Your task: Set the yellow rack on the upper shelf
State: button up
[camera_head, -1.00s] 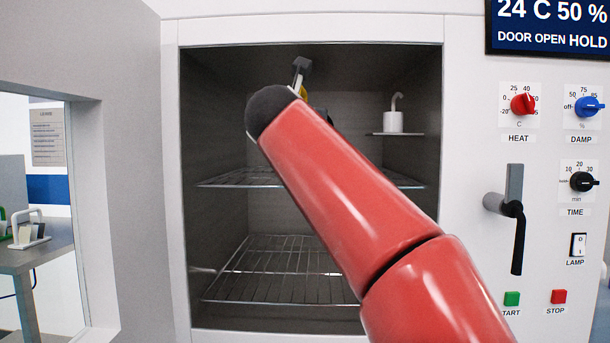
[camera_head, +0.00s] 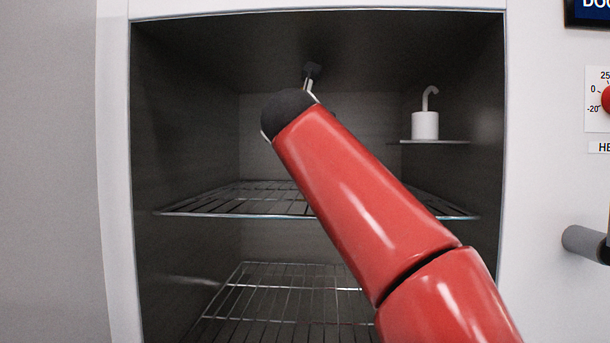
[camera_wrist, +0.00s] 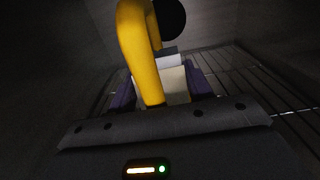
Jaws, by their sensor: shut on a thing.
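The yellow rack shows in the wrist view as a thick curved yellow handle (camera_wrist: 137,45) with pale blocks beside it. My gripper (camera_wrist: 158,100) is shut on the yellow rack. In the head view my red arm and its dark joint hide the rack and most of the gripper. The upper shelf (camera_head: 220,203) is a wire grid inside the open chamber. Its bars also show to the right of the rack in the wrist view (camera_wrist: 245,78). I cannot tell whether the rack touches the shelf.
A white hooked weight (camera_head: 425,124) stands on a small side ledge (camera_head: 436,142) at the chamber's right wall. A lower wire shelf (camera_head: 265,300) is below and looks empty. The chamber side walls are close on both sides. A grey handle (camera_head: 583,241) projects at the right.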

notch_tip(320, 180, down, 7)
jog(key=shift+f+b, duration=0.2)
jog(key=shift+b, duration=0.35)
jog(key=o, duration=1.2)
jog(key=s+b, duration=0.1)
jog(key=s, duration=1.1)
jog(key=shift+a, duration=0.15)
